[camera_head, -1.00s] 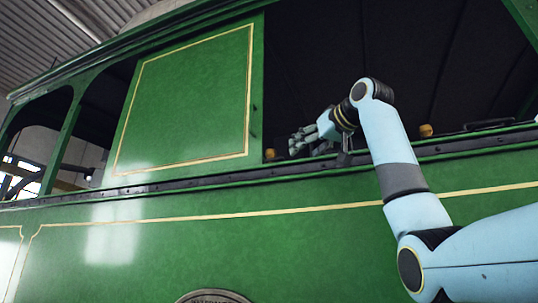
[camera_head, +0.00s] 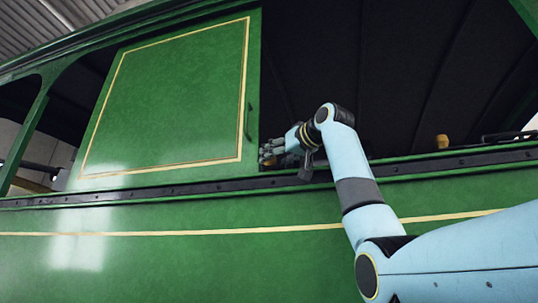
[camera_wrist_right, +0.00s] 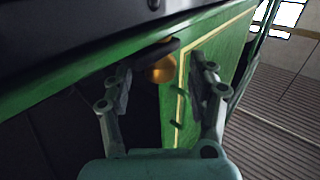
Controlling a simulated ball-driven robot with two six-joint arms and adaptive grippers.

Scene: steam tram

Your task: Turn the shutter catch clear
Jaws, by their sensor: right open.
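The shutter is a green panel (camera_head: 170,100) with a gold line, in the side of the tram. The catch shows in the right wrist view as a round brass knob (camera_wrist_right: 161,69) with a dark bar (camera_wrist_right: 145,57) beside it, at the sill near the shutter's edge. My right gripper (camera_head: 268,154) is at the shutter's lower right corner and mostly hides the catch in the head view. In the wrist view my right gripper (camera_wrist_right: 162,80) is open, its fingers on either side of the knob, apart from it. My left gripper is not in view.
A dark window opening (camera_head: 390,70) lies right of the shutter. Another brass knob (camera_head: 442,141) stands on the sill farther right. A dark riveted rail (camera_head: 120,197) runs below the sill. A small dark handle (camera_head: 250,107) is on the shutter's right edge.

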